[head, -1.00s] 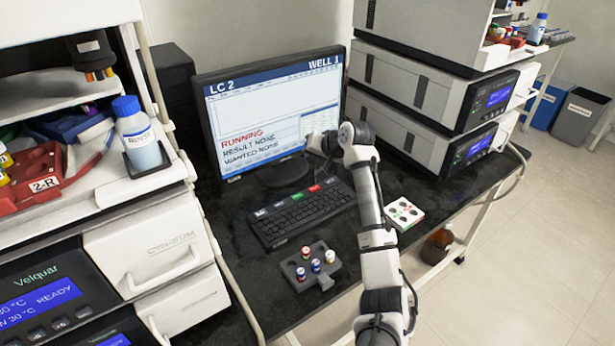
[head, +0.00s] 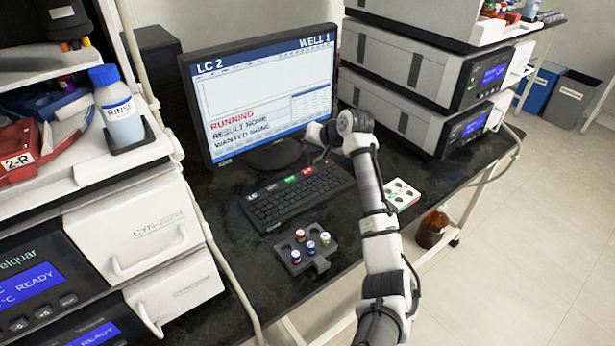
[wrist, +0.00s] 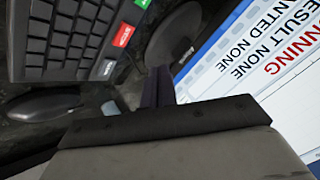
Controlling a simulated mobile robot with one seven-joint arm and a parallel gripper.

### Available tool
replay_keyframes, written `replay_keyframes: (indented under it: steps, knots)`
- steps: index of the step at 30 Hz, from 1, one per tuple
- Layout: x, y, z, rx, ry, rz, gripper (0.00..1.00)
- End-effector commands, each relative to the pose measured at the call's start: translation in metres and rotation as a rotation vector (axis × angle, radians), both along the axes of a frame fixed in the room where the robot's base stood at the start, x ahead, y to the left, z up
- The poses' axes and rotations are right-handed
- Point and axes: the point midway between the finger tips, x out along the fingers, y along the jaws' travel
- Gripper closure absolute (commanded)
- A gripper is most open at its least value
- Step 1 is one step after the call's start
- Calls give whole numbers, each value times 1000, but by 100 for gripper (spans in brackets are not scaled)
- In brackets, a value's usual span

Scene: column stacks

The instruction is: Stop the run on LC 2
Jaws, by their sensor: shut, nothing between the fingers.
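The monitor (head: 262,95) reads LC 2, WELL 1, RUNNING, RESULT NONE and WANTED NONE. Its screen also shows at the right of the wrist view (wrist: 250,55). The keyboard (head: 300,200) lies in front of it, with a green key (head: 290,179) and a red key (head: 307,171) along its back edge. In the wrist view the red key (wrist: 124,35) and green key (wrist: 142,3) are at upper left. My gripper (wrist: 160,88) is shut and empty, between the keyboard edge and the monitor's foot.
A vial rack (head: 308,252) with several capped vials sits in front of the keyboard. A white tray (head: 402,194) lies right of my arm. Stacked instruments (head: 425,85) stand at right. A RINSE bottle (head: 118,108) stands on the left stack.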

Motion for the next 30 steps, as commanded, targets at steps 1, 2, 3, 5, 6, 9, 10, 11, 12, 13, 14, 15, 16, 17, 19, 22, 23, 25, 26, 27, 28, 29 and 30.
replay_keyframes:
  steps: [1,2,3,5,6,9,10,11,12,13,14,15,16,17,19,22,23,25,26,27,28,29,30]
  knots:
    - [0,-1,-15,-1,0,-1,100]
    - [0,0,-20,0,0,0,100]
    - [0,0,-26,0,1,1,100]
    - [0,-1,-34,-1,0,-1,100]
    - [0,0,-36,2,1,-1,100]
    - [0,1,-45,2,0,0,100]
    - [0,1,-48,2,0,1,100]
    - [0,1,-49,1,0,1,100]
    - [0,0,-51,1,0,1,100]
    - [0,0,-52,0,-1,1,100]
    - [0,0,-52,0,-2,1,100]
    - [0,0,-53,0,-2,1,100]
    - [0,0,-53,0,-2,1,100]
    - [0,0,-52,0,-2,1,100]
    - [0,0,-52,0,-2,1,100]
    - [0,0,-52,0,-2,1,100]
    - [0,0,-52,0,-2,1,100]
    - [0,0,-52,0,-2,1,100]
    - [0,0,-52,0,-2,1,100]
    - [0,0,-52,0,-2,1,100]
    - [0,0,-52,0,-2,1,100]
    - [0,0,-52,0,-2,1,100]
    - [0,0,-52,0,-2,1,100]
